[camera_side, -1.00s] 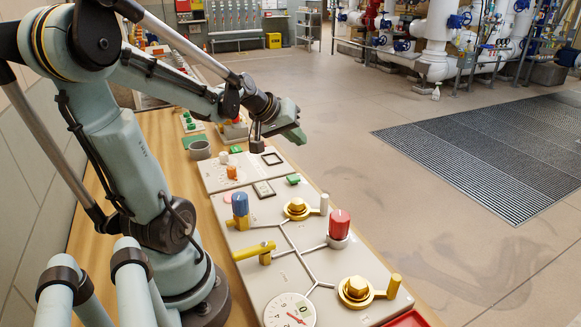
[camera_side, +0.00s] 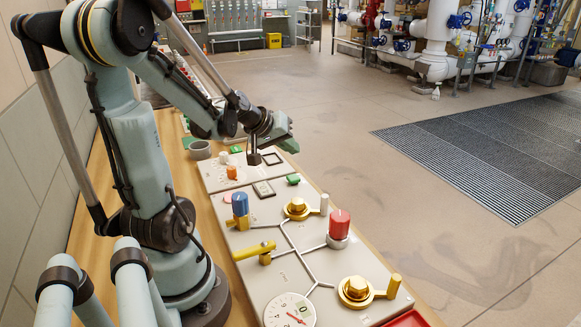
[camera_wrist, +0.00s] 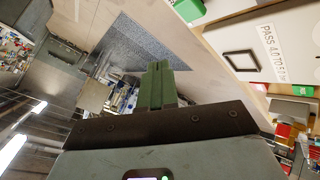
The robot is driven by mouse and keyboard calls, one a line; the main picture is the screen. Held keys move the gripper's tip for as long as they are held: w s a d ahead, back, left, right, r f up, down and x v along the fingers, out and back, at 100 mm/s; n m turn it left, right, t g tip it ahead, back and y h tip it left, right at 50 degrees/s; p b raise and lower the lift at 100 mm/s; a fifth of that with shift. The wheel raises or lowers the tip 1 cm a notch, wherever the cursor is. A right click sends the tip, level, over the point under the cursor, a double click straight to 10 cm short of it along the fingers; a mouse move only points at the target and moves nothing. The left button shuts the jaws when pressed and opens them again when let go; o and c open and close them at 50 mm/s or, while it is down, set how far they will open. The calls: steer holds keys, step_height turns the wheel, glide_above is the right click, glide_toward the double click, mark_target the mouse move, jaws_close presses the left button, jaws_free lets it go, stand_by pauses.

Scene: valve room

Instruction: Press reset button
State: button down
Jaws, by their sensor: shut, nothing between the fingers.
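No button marked as reset can be read in these views. The pale panel (camera_side: 281,230) carries a green block (camera_side: 293,179) near its right edge and a small orange-red piece (camera_side: 231,173) near its far left; I cannot tell whether either is the reset button. My gripper (camera_side: 290,146) is above the far end of the panel, clear of its surface. In the wrist view its green fingers (camera_wrist: 158,84) are together and empty. A green object (camera_wrist: 188,9) shows at the top of the wrist view, apart from the fingers.
The panel also bears a blue knob (camera_side: 240,203), a red knob (camera_side: 339,223), a yellow lever (camera_side: 254,250), brass valves (camera_side: 356,289) and a dial gauge (camera_side: 290,312). Open floor lies to the right.

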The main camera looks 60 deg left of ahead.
mark_target(290, 178)
steer(key=shift+f, duration=2.6)
steer(key=shift+f, duration=0.2)
steer(key=shift+f, duration=0.25)
steer(key=shift+f, duration=0.45)
stand_by(0.7)
steer(key=shift+r, duration=0.9)
steer(key=shift+r, duration=2.5)
